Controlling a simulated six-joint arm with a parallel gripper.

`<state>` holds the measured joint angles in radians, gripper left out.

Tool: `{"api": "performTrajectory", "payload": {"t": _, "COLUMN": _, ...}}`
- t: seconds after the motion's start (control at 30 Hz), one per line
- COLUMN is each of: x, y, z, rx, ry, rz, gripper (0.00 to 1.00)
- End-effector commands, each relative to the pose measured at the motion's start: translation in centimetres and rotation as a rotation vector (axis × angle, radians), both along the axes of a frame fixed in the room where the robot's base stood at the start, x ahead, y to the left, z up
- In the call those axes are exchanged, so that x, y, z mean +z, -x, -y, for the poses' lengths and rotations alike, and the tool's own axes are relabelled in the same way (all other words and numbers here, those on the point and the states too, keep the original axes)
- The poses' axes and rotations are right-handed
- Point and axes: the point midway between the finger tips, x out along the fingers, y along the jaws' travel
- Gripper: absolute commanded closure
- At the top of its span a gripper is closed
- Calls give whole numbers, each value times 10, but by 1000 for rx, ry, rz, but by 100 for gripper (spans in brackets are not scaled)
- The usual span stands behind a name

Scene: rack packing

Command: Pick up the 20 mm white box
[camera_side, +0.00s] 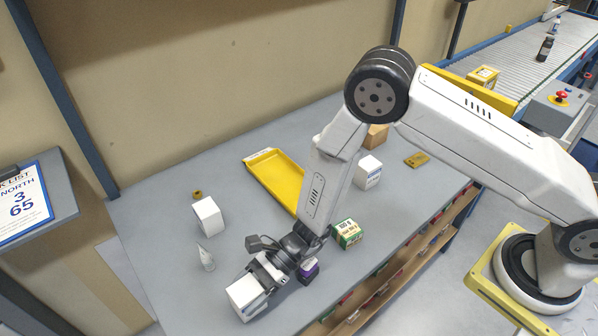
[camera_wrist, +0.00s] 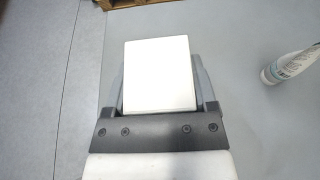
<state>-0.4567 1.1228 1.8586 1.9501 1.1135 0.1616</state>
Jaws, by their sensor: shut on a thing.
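A white box (camera_side: 245,296) is at my gripper (camera_side: 266,280) near the table's front left. In the wrist view the white box (camera_wrist: 159,75) sits between the two grey fingers of my gripper (camera_wrist: 159,88), one on each side, and they are shut on it. Whether its underside touches the table cannot be told. Two other white boxes stand on the table, one at the left (camera_side: 208,216) and one behind my arm (camera_side: 368,172). No size mark is readable on any of them.
A white tube (camera_side: 205,258) stands left of my gripper and also shows in the wrist view (camera_wrist: 290,68). A purple box (camera_side: 308,270) and a green box (camera_side: 347,234) are close on the right. A yellow tray (camera_side: 262,158) lies behind. The table's front edge is near.

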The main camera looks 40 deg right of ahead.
Motion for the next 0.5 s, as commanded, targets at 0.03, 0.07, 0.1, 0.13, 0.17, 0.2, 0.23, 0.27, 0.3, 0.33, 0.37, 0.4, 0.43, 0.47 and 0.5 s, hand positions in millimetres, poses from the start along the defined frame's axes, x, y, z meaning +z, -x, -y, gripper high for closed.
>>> {"api": "performTrajectory", "payload": {"t": 0.03, "x": 6, "y": -1, "z": 0, "rx": 0, "ry": -2, "rz": 3, "gripper": 100}}
{"api": "performTrajectory", "payload": {"t": 0.07, "x": 9, "y": -1, "z": 0, "rx": 0, "ry": -2, "rz": 3, "gripper": 100}}
{"api": "performTrajectory", "payload": {"t": 0.1, "x": 13, "y": 0, "z": 0, "rx": 0, "ry": -2, "rz": 3, "gripper": 100}}
{"api": "performTrajectory", "payload": {"t": 0.13, "x": 16, "y": -1, "z": 0, "rx": 1, "ry": -2, "rz": 4, "gripper": 100}}
{"api": "performTrajectory", "payload": {"t": 0.17, "x": 20, "y": -1, "z": 0, "rx": 1, "ry": -3, "rz": 4, "gripper": 100}}
{"api": "performTrajectory", "payload": {"t": 0.2, "x": 24, "y": 3, "z": 2, "rx": 0, "ry": -1, "rz": 2, "gripper": 100}}
{"api": "performTrajectory", "payload": {"t": 0.23, "x": 27, "y": 5, "z": 4, "rx": 0, "ry": -2, "rz": 2, "gripper": 100}}
{"api": "performTrajectory", "payload": {"t": 0.27, "x": 31, "y": 8, "z": 6, "rx": -1, "ry": -1, "rz": 1, "gripper": 100}}
{"api": "performTrajectory", "payload": {"t": 0.3, "x": 36, "y": 11, "z": 8, "rx": -1, "ry": -2, "rz": 1, "gripper": 100}}
{"api": "performTrajectory", "payload": {"t": 0.33, "x": 39, "y": 14, "z": 10, "rx": -1, "ry": -2, "rz": 1, "gripper": 100}}
{"api": "performTrajectory", "payload": {"t": 0.37, "x": 44, "y": 16, "z": 12, "rx": -1, "ry": -2, "rz": 1, "gripper": 100}}
{"api": "performTrajectory", "payload": {"t": 0.4, "x": 49, "y": 19, "z": 15, "rx": -1, "ry": -2, "rz": 2, "gripper": 100}}
{"api": "performTrajectory", "payload": {"t": 0.43, "x": 53, "y": 22, "z": 17, "rx": -1, "ry": -2, "rz": 3, "gripper": 100}}
{"api": "performTrajectory", "payload": {"t": 0.47, "x": 57, "y": 25, "z": 19, "rx": -1, "ry": -2, "rz": 3, "gripper": 100}}
{"api": "performTrajectory", "payload": {"t": 0.5, "x": 62, "y": 29, "z": 22, "rx": -1, "ry": -2, "rz": 3, "gripper": 100}}
